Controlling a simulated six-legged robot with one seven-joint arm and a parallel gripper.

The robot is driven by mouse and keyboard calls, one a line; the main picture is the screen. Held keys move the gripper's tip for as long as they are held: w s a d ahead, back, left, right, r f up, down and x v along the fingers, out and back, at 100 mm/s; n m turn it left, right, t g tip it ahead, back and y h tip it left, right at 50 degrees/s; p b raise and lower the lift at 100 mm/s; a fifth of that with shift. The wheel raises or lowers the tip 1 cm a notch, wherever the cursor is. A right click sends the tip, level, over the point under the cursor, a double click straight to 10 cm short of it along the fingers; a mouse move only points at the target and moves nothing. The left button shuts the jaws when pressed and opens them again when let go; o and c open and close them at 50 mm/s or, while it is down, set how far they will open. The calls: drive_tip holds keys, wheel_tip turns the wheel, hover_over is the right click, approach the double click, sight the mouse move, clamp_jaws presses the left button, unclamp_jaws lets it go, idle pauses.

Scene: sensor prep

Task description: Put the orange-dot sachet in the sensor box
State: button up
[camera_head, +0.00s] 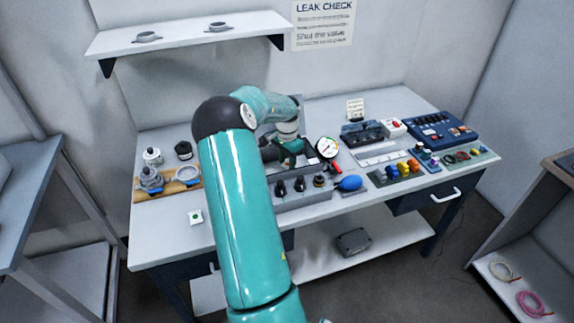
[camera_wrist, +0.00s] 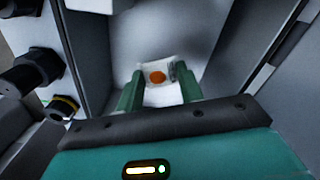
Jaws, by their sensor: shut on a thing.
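The orange-dot sachet (camera_wrist: 157,78) is a small white packet with an orange dot. In the wrist view it sits between the green fingers of my gripper (camera_wrist: 160,84), which is shut on it. Grey walls (camera_wrist: 92,45) rise on both sides of the fingers, and a grey floor lies below. I take this to be the sensor box, the open grey box with black knobs on its front (camera_head: 303,196) in the head view. My gripper (camera_head: 291,150) is over or within it. The sachet is hidden in the head view, and its gap to the floor is unclear.
A green-dot sachet (camera_head: 195,217) lies at the bench's front left. A wooden holder (camera_head: 181,187) with fittings is behind it. A round gauge (camera_head: 327,147) and a blue bulb (camera_head: 349,183) are close right of my gripper. A blue case (camera_head: 440,131) stands further right.

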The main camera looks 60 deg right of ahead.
sight(286, 164)
drive_tip(key=shift+f, duration=0.95)
drive_tip(key=shift+f, duration=0.15)
drive_tip(key=o, duration=1)
drive_tip(key=shift+o, duration=0.2)
wheel_tip(286, 164, up, 12)
drive_tip(key=shift+r, duration=0.2)
drive_tip(key=shift+w+a, duration=0.1)
drive_tip(key=shift+a, duration=0.05)
